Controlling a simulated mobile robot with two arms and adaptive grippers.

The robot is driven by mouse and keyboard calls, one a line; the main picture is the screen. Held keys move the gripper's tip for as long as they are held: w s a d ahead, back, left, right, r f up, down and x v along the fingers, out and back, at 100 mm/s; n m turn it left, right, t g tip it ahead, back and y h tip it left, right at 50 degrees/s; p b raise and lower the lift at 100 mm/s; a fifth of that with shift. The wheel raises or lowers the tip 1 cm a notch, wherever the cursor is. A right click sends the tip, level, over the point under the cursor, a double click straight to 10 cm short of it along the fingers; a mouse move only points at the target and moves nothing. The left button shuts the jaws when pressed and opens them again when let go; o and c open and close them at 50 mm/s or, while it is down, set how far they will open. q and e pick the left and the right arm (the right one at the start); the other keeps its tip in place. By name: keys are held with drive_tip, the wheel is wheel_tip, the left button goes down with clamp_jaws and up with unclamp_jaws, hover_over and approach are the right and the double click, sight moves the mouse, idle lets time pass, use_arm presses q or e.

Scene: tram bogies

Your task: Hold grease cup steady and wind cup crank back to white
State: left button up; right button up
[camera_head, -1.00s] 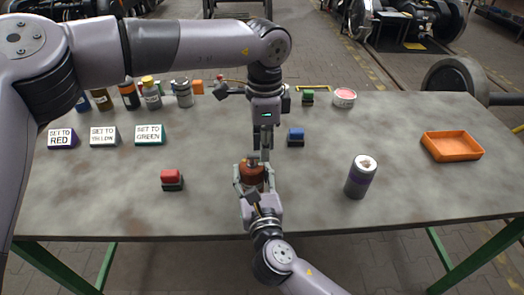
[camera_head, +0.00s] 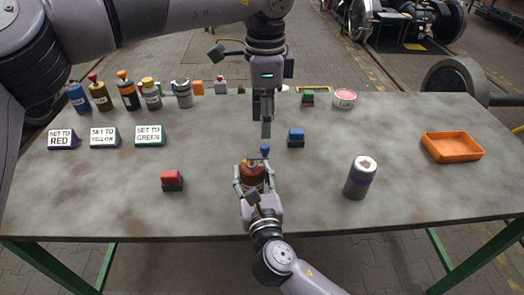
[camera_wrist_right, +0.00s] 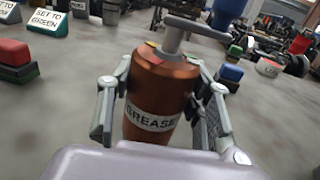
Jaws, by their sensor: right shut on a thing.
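The copper-brown grease cup (camera_head: 251,177) stands upright near the front middle of the table, with a GREASE label (camera_wrist_right: 153,119) in the wrist view. My right gripper (camera_head: 252,183) is shut around its sides. The grey cup crank (camera_wrist_right: 190,27) sits on top, its arm reaching to the far right, with a blue knob (camera_head: 264,149) at its end. Yellow, red and green marks show on the cup's top rim; a white mark cannot be made out. My left gripper (camera_head: 265,130) hangs just above and beyond the knob, apart from it; its finger gap is unclear.
Signs reading SET TO RED (camera_head: 62,139), YELLOW (camera_head: 104,138) and GREEN (camera_head: 150,136) stand left, bottles behind. A red block (camera_head: 172,180), a blue block (camera_head: 296,138), a dark can (camera_head: 361,178) and an orange tray (camera_head: 452,146) stand around the cup.

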sight(264, 145)
use_arm(q)
drive_tip(key=shift+r, duration=2.2)
use_arm(e)
drive_tip(key=o, duration=1.3)
